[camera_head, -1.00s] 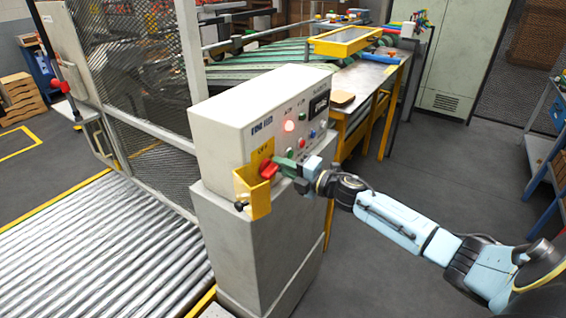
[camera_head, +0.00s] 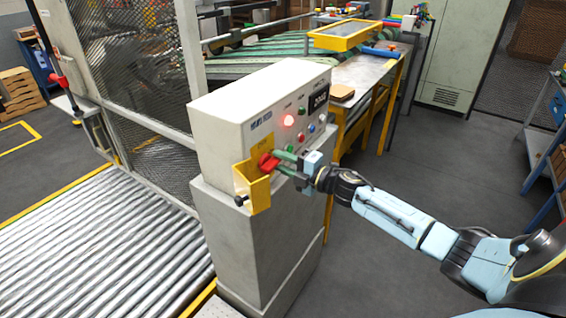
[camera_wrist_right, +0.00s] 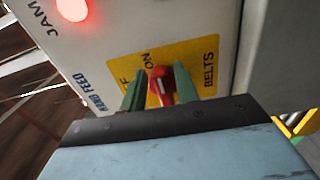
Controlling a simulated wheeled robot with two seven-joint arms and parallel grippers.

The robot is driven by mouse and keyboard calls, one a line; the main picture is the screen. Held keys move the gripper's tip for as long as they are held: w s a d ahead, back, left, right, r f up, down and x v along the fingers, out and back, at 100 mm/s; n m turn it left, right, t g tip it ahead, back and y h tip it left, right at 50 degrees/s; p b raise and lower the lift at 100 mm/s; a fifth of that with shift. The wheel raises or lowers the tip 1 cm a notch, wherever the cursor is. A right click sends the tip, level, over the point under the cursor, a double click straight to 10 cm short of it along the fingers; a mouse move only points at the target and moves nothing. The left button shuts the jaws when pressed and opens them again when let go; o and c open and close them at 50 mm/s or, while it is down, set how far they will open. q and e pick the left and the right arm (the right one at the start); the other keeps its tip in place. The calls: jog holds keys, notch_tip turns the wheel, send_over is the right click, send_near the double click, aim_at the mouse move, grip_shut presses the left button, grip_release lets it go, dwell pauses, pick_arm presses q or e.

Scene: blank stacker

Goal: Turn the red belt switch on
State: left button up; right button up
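The red belt switch (camera_head: 267,162) is a knob on a yellow plate at the front of the pale control box (camera_head: 225,120). In the right wrist view the red knob (camera_wrist_right: 161,86) has a white line, and the plate (camera_wrist_right: 205,52) reads "BELTS" and "ON", with the other label partly hidden. My right gripper (camera_head: 279,162) is at the knob. Its green fingers (camera_wrist_right: 160,92) stand on either side of the knob, open, with slight gaps; any contact is unclear. My left gripper is not in view.
A yellow guard (camera_head: 253,190) juts out just below the switch. A red lamp (camera_head: 289,120) glows on the panel, with smaller buttons beside it. A roller conveyor (camera_head: 95,250) lies left, and a mesh fence (camera_head: 150,100) stands behind.

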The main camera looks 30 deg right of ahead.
jog(key=shift+o, duration=0.6)
jog(key=shift+s, duration=0.2)
jog(key=b+v, duration=0.1)
jog(key=v, duration=1.2)
jog(key=s+d+f+m+g+h+b, duration=0.1)
jog(key=s+f+m+g+h, duration=0.2)
jog(key=f, duration=0.9)
jog(key=s+d+f+m+g+h+b, duration=0.15)
jog(key=s+f+m, duration=0.4)
jog(key=f, duration=0.65)
jog(key=s+f+m+g+h+b, duration=0.1)
jog(key=s+f+m+h+b, duration=0.25)
jog(key=f, duration=0.75)
jog(key=s+a+f+m+g, duration=0.2)
jog(key=s+a+f, duration=0.1)
jog(key=s+f, duration=0.35)
jog(key=s+a+f+m+g, duration=0.3)
jog(key=s+f, duration=0.2)
jog(key=f, duration=0.3)
jog(key=s+a+f+m+g, duration=0.1)
jog(key=s+a+f+g, duration=0.1)
jog(key=s+a+f, duration=0.2)
jog(key=s+a+f+m+g+y+b, duration=0.1)
jog(key=s+a+f+g, duration=0.2)
jog(key=s+a, duration=0.6)
jog(key=s+f, duration=0.2)
jog(key=s, duration=0.2)
jog(key=shift+s+a+f+m, duration=0.2)
jog(key=shift+s+a+m, duration=0.1)
jog(key=shift+m, duration=0.1)
